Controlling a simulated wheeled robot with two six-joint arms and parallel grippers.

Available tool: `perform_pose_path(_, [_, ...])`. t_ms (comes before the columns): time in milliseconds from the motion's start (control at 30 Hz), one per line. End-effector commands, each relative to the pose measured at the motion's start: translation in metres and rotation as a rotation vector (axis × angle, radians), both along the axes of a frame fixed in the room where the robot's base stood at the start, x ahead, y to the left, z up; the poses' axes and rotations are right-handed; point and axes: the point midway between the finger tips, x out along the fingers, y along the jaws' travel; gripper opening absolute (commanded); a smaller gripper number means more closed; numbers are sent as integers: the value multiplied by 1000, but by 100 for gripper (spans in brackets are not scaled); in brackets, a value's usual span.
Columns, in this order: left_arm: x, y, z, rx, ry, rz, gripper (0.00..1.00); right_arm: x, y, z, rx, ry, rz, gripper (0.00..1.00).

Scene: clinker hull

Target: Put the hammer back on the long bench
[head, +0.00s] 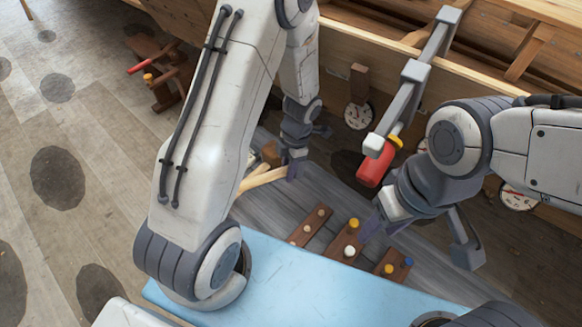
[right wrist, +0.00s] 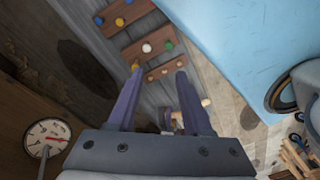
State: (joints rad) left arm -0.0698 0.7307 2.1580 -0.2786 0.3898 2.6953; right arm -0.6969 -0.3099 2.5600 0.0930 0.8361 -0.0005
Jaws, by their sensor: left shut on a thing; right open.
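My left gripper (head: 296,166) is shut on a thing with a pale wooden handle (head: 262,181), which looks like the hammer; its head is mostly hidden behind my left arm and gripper. It is over the left part of a grey plank top (head: 330,190), which looks like the long bench. I cannot tell whether the handle touches the planks. My right gripper (head: 378,226) is open and empty over the right part of the planks. Its two purple fingers stand apart in the right wrist view (right wrist: 157,95), with nothing between them.
Brown strips with coloured pegs (head: 349,240) lie on the planks. A light blue surface (head: 300,280) borders them in front. A grey bar clamp with a red handle (head: 375,162) stands out from the wooden hull (head: 385,55) beside my right arm. Dials (head: 358,114) are behind.

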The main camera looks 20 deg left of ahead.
Motion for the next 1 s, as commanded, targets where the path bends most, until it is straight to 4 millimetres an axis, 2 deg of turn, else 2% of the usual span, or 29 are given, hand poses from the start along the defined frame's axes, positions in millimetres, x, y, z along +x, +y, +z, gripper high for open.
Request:
perform_pose_path(167, [0, 1, -12, 0, -1, 2, 0, 0, 0, -9, 0, 0, 0, 50])
perform_pose_path(633, [1, -1, -69, 0, -1, -2, 0, 0, 0, -44, 0, 0, 0, 50])
perform_pose_path(800, [1, -1, -77, 0, -1, -4, 0, 0, 0, -48, 0, 0, 0, 50])
perform_pose_path(1000, [1, -1, -77, 0, -2, -4, 0, 0, 0, -48, 0, 0, 0, 50])
